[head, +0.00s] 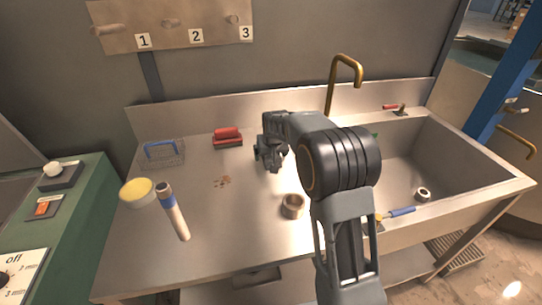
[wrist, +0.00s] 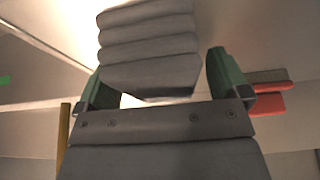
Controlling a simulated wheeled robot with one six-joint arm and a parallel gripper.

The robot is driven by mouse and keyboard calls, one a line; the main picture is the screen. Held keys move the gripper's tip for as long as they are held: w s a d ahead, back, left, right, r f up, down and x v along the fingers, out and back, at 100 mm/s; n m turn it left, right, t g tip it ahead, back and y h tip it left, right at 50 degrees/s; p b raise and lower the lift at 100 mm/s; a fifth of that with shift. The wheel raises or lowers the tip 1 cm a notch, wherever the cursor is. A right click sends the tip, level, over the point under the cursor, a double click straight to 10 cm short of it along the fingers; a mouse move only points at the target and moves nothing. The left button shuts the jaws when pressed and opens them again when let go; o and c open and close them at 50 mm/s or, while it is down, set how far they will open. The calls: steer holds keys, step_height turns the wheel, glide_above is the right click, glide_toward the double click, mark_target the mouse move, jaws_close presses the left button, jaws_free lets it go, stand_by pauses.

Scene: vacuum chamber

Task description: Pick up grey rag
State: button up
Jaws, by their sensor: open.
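The grey rag (wrist: 150,45) shows in the wrist view as a thick folded stack of grey layers at the top middle. My gripper (wrist: 157,72) is open, with one green finger on each side of the rag. The rag lies between or just beyond the fingertips; I cannot tell whether they touch it. In the head view my gripper (head: 268,152) is low over the back middle of the steel counter. There I cannot make out the rag apart from my gripper and arm.
The red brush (head: 228,136) lies left of my gripper on the counter (head: 200,245). The brass faucet (head: 345,68) and sink (head: 440,155) are to the right.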

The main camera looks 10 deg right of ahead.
steer(key=shift+f, duration=0.2)
steer(key=c, duration=1.1)
steer(key=shift+r, duration=0.1)
steer(key=shift+r, duration=0.55)
step_height(320, 180, up, 3)
steer(key=shift+f, duration=0.2)
steer(key=s+r, duration=0.4)
steer(key=r, duration=0.1)
steer(key=shift+s+r, duration=0.15)
steer(key=shift+s, duration=0.2)
steer(key=shift+s+r+b, duration=0.2)
steer(key=shift+s+r, duration=0.5)
steer(key=shift+s, duration=0.85)
steer(key=shift+s+r+b, duration=0.2)
steer(key=shift+s+r, duration=0.55)
steer(key=shift+s, duration=0.85)
steer(key=shift+s+r+b, duration=0.2)
steer(key=shift+s+r, duration=0.5)
steer(key=shift+s, duration=0.85)
